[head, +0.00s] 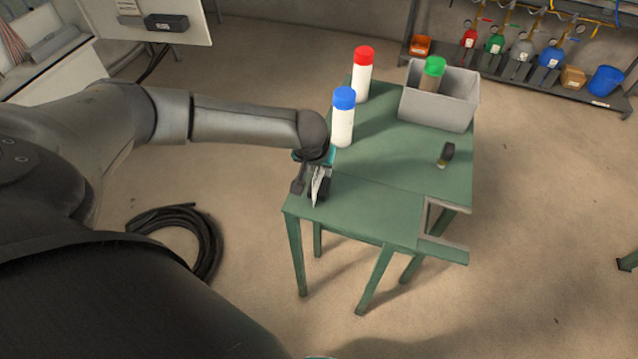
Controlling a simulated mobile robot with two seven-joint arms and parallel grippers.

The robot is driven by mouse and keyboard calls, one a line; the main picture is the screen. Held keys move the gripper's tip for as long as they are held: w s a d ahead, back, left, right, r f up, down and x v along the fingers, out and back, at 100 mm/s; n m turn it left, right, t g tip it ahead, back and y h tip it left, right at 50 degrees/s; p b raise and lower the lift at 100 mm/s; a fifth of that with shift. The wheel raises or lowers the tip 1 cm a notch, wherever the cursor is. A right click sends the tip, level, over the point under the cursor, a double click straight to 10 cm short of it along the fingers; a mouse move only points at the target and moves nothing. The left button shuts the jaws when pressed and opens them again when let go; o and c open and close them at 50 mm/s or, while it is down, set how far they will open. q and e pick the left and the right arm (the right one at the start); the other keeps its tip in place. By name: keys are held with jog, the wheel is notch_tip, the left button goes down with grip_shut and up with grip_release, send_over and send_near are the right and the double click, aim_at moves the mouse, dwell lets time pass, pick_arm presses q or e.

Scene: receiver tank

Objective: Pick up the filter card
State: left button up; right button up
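My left gripper (309,191) points down at the left edge of the green table (375,210). Its two dark fingers stand apart. A thin white piece, seen nearly edge-on, is between them, close to the right finger; it looks like the filter card (317,187). A gap shows between it and the left finger. Whether it touches the right finger or the tabletop is too small to tell.
On the table stand a blue-capped bottle (342,122), a red-capped bottle (362,80), a grey bin (438,108) holding a green-capped bottle (433,73), and a small dark object (446,154). The front middle is clear. A black hose coil (195,235) lies on the floor.

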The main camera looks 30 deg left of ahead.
pick_arm(q)
jog(key=shift+x, duration=0.95)
jog(key=shift+f, duration=0.25)
jog(key=shift+c, duration=0.4)
grip_shut()
dwell(0.8)
